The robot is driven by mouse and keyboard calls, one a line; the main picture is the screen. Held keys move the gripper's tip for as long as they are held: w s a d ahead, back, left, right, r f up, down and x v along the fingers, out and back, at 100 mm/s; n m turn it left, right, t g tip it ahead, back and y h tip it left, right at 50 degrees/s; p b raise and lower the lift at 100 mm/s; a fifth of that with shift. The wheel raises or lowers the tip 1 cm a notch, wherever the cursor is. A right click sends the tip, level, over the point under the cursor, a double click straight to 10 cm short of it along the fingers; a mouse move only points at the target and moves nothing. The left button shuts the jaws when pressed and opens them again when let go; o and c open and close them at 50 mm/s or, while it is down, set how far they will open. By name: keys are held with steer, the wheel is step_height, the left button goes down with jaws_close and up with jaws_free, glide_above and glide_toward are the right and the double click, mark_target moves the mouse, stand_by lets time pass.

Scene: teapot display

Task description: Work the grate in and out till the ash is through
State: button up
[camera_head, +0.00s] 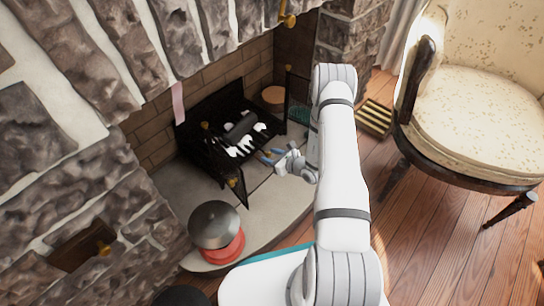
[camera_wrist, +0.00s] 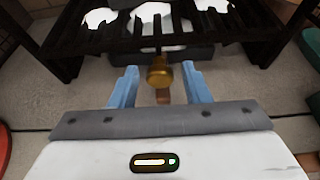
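The black grate (camera_head: 228,130) stands in the brick fireplace, with white ash or embers (camera_head: 240,148) and a dark log on it. In the wrist view the grate's dark bars (camera_wrist: 90,42) run across the top, with white lumps (camera_wrist: 155,14) behind them. A brass knob (camera_wrist: 159,74) on a dark rod sticks out from the grate toward me. My gripper (camera_wrist: 160,84) is open, its two blue fingers on either side of the knob, with gaps showing between. In the head view my gripper (camera_head: 268,156) is low in front of the grate.
A red pot with a grey lid (camera_head: 215,225) stands on the stone hearth (camera_head: 272,205) at the left. Open dark doors flank the grate. A cream armchair (camera_head: 480,110) and a slatted wooden crate (camera_head: 375,117) stand at the right. Wooden floor (camera_head: 440,250) lies clear in front.

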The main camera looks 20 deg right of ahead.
jaws_close()
stand_by(0.3)
